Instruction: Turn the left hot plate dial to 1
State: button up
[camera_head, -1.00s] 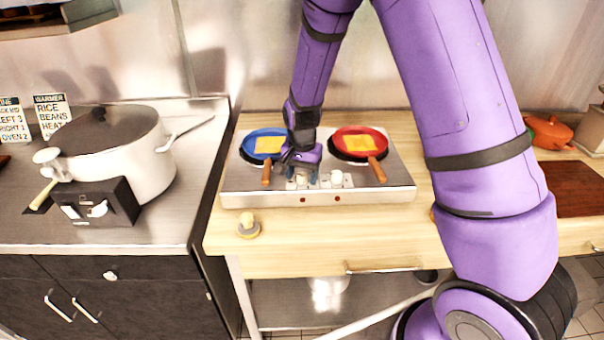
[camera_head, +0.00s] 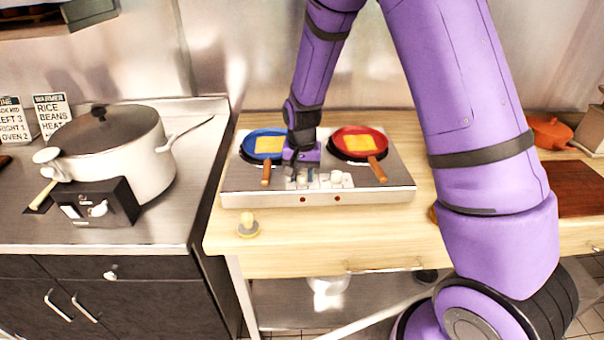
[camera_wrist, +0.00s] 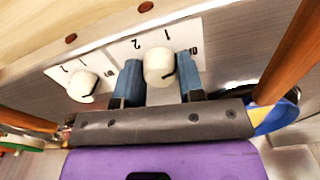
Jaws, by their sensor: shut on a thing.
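The hot plate (camera_head: 240,184) is a metal unit with two white dials on its front part. My gripper (camera_head: 301,181) reaches down over the left dial. In the wrist view, the left dial (camera_wrist: 159,67) sits between the two blue fingertips of my gripper (camera_wrist: 160,80), which is shut on it. A dark mark shows on the dial's side, but I cannot tell which number it points to. The white label (camera_wrist: 120,48) around it carries upside-down digits, including a 1 and a 2. The right dial (camera_wrist: 84,86) stands free beside the fingers; it also shows in the head view (camera_head: 337,177).
A blue pan (camera_head: 250,142) and a red pan (camera_head: 374,140), each with yellow food, stand behind the dials, their wooden handles flanking them. A yellow-topped knob-like object (camera_head: 248,226) stands on the wooden counter (camera_head: 330,233). A large pot (camera_head: 152,165) is at left.

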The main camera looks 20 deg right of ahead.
aim_at(302, 174)
jog(key=n, duration=0.4)
jog(key=shift+n, duration=0.3)
jog(key=n, duration=0.4)
jog(key=shift+n, duration=0.3)
jog(key=o, duration=0.9)
notch_tip(302, 174, up, 11)
jog(key=shift+f, duration=0.1)
dwell(0.4)
